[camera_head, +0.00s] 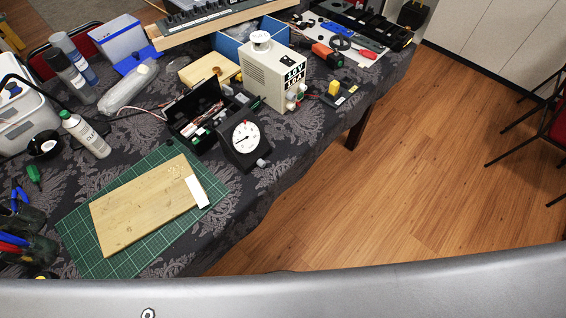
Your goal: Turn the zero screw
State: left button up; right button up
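A black meter (232,158) with a round white dial face (245,137) stands on the dark patterned cloth of the table, near its right-hand edge. A dark needle shows on the dial. A small pale knob (261,162) sits low at the meter's front, and a small red spot shows at the dial's top. The zero screw is too small to tell apart for certain. Neither of my grippers is in view.
A green mat (75,232) with a wooden board (140,210) lies in front of the meter. An open black case (195,105) stands behind it, and a beige power supply (272,80) stands at the back right. Bottles and tools crowd the left.

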aim_at(261, 163)
jog(key=z, duration=1.2)
jog(key=k, duration=0.65)
jog(key=u, duration=0.35)
